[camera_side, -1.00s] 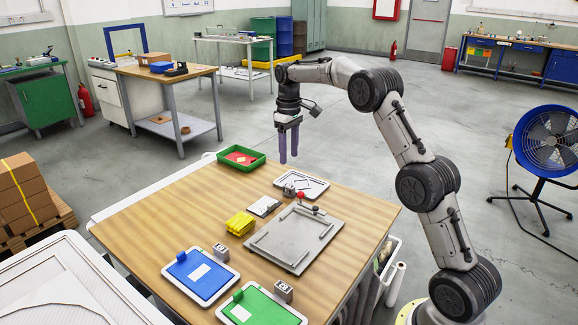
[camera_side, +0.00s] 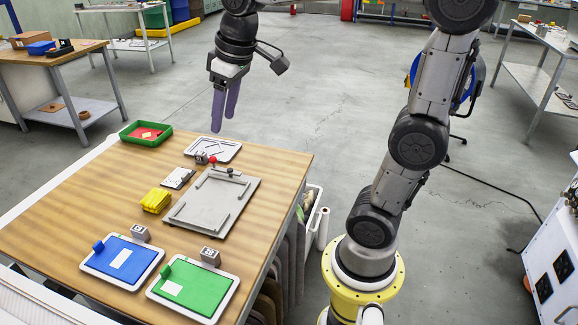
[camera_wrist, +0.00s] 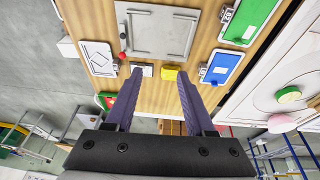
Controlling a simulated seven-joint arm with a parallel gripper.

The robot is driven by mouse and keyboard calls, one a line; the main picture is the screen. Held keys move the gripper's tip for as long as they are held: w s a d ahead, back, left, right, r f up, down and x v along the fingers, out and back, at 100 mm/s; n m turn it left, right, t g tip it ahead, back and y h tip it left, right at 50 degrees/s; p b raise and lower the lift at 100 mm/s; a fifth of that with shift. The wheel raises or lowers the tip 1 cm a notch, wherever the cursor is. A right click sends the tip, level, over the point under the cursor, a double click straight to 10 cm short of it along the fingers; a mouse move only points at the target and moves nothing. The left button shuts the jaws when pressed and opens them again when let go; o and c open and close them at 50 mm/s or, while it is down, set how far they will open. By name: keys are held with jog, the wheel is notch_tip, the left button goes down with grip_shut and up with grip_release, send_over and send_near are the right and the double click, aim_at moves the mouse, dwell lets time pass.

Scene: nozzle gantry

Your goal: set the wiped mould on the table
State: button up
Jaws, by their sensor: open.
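My gripper (camera_side: 224,122) has two long purple fingers. It hangs above the far right side of the wooden table (camera_side: 85,228), open, with nothing between the fingers. In the wrist view the gripper (camera_wrist: 158,76) has its fingers wide apart. No mould is clearly recognisable, and I cannot tell whether any object on the table is the wiped one. A grey fixture plate (camera_side: 212,200) with raised bars and red and black knobs lies on the table; it also shows in the wrist view (camera_wrist: 160,35). A white tray (camera_side: 229,146) with a diamond outline lies behind it.
Left of the plate are a yellow stack (camera_side: 156,201) and a small white pad (camera_side: 178,178). A green bin (camera_side: 130,139) holds a red piece at the back. Blue (camera_side: 122,271) and green (camera_side: 205,293) boards lie in front. The table's left side is bare.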

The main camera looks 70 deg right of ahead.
jog(key=s+a+f+t, duration=0.1)
jog(key=s+a+f, duration=0.1)
jog(key=s, duration=0.5)
jog(key=s+a+f+t, duration=0.1)
jog(key=s+a+f, duration=0.1)
jog(key=s+f, duration=0.2)
jog(key=s, duration=0.3)
jog(key=shift+s+a+f+y, duration=0.25)
jog(key=shift+s+a+y, duration=0.05)
jog(key=shift+s+a, duration=0.05)
